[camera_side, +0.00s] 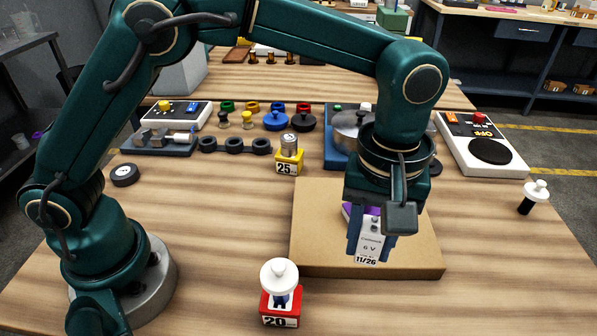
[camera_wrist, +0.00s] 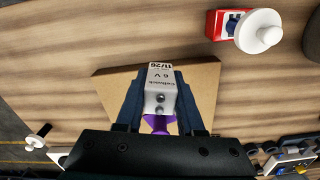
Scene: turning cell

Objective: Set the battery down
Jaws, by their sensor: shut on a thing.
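The battery (camera_side: 368,242) is a white block marked "6 V" and "11/26", with a purple part at its top. My gripper (camera_side: 370,244) is shut on it, one finger on each side. In the side view the battery is in front of a tan cardboard-coloured board (camera_side: 315,240); I cannot tell whether its bottom touches the board. In the wrist view the battery (camera_wrist: 161,88) is between my fingers (camera_wrist: 160,103), with two round terminals and the purple part near the palm. The board (camera_wrist: 204,88) shows behind it.
A red block marked "20" with a white knob (camera_side: 279,272) stands front of the board. A yellow block marked "25" (camera_side: 288,162) stands behind it. Bare wood lies left of the board.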

